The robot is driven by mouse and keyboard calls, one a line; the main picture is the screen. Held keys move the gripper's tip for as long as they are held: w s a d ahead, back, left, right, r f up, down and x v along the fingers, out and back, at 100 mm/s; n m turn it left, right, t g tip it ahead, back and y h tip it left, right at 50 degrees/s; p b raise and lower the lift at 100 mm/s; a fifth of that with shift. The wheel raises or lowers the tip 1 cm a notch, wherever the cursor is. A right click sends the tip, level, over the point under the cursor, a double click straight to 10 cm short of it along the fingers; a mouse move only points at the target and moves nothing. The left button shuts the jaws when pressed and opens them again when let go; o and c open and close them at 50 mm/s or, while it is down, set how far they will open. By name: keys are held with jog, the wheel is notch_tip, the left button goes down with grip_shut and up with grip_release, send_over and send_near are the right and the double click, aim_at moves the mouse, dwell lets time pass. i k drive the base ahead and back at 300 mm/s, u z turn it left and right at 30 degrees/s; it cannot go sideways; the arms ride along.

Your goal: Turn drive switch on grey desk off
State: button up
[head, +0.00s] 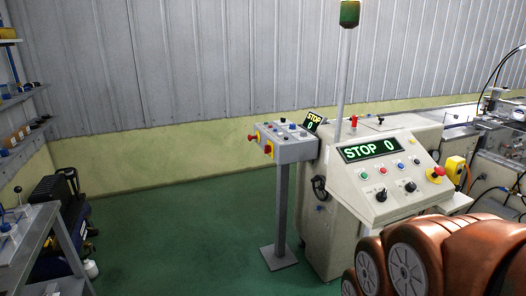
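A grey control desk (296,153) stands on a grey post at the middle of the head view. My gripper is not in view; only links of my arm show at the lower right.
A smaller "STOP 0" display (313,121) is behind the desk. A metal table (40,231) is at the left. Green floor (185,240) lies clear between.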

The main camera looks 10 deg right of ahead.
aim_at(267, 149)
jog(key=u, duration=0.15)
jog(key=i, duration=0.45)
jog(key=u, duration=0.8)
jog(key=i, duration=1.85)
jog(key=u, duration=0.05)
